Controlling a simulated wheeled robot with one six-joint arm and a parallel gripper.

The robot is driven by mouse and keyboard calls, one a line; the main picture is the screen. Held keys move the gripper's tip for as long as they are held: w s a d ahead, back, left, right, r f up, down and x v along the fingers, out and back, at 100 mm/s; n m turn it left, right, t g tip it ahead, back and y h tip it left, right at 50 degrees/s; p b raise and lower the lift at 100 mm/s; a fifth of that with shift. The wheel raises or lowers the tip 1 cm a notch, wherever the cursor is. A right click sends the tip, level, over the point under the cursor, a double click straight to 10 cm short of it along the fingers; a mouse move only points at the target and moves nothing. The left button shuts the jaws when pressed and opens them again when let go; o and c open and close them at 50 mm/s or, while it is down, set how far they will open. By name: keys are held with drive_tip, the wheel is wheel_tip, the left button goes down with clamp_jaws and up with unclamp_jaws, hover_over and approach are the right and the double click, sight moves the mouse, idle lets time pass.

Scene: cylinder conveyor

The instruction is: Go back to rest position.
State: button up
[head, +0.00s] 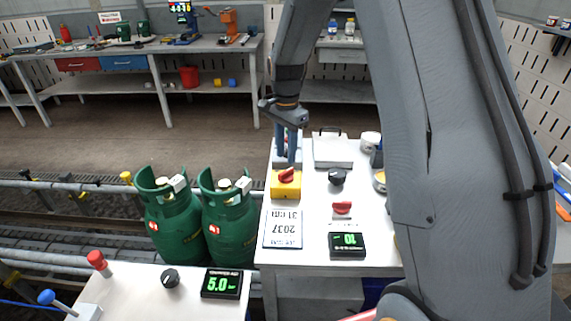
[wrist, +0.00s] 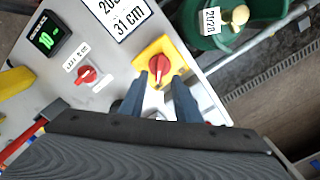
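My gripper (head: 289,163) points down over the white control table in the head view. Its two blue-grey fingers stand apart in the wrist view (wrist: 160,78), with a visible gap and nothing held between them. A red rotary knob on a yellow plate (wrist: 148,48) sits just beyond the fingertips in the wrist view. In the head view, the same red knob (head: 287,175) is directly below the fingertips; the exact height gap is hard to tell.
Two green gas cylinders (head: 170,215) (head: 230,220) stand left of the control table (head: 310,225). A second red knob (head: 342,208), a black knob (head: 337,176) and a green display (head: 347,244) are on it. A front panel (head: 140,290) has levers. A workbench (head: 130,48) stands behind.

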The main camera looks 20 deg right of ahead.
drive_tip(key=shift+r, duration=0.75)
drive_tip(key=shift+s+r, duration=0.1)
drive_tip(key=shift+s, duration=0.3)
drive_tip(key=s+n+t, duration=0.1)
drive_tip(key=s+n, duration=1.1)
drive_tip(key=s, duration=1.2)
drive_tip(key=shift+s+a+n, duration=0.2)
drive_tip(key=shift+s+n, duration=0.15)
drive_tip(key=shift+n, duration=0.05)
